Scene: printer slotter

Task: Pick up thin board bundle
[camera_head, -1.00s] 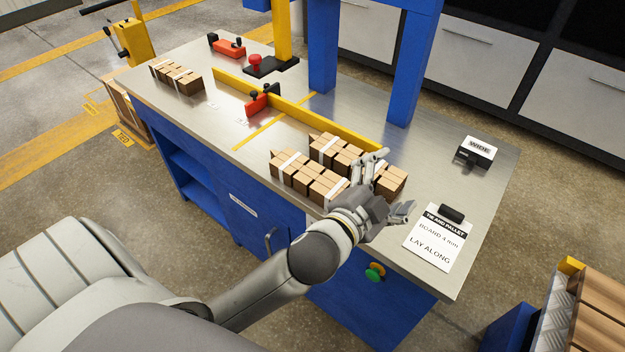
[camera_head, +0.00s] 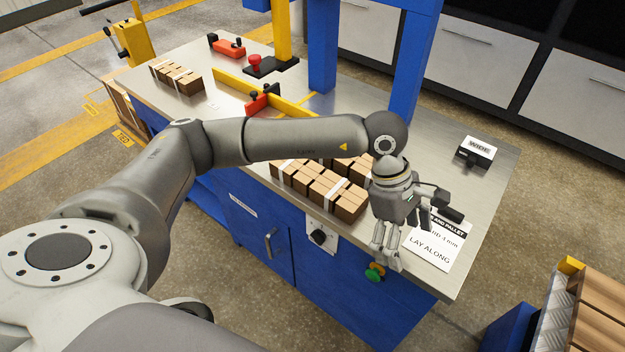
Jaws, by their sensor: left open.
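Banded board bundles lie on the metal table (camera_head: 480,205). A front bundle (camera_head: 318,184) with white bands lies near the front edge, and a second one (camera_head: 345,166) lies behind it, partly hidden by my left arm. A smaller bundle (camera_head: 176,78) lies at the far left end. I cannot tell which is the thin one. My left gripper (camera_head: 408,232) is open, fingers pointing down, near the front edge to the right of the front bundle and left of the paper sign. I see nothing between its fingers. My right gripper is not in view.
A sign reading "LAY ALONG" (camera_head: 432,250) lies at the right. A black block marked WIDE (camera_head: 476,152) stands behind it. A yellow fence (camera_head: 228,84), red clamps (camera_head: 228,47) and blue posts (camera_head: 408,85) stand further back. Stacked boards (camera_head: 603,290) stand at lower right.

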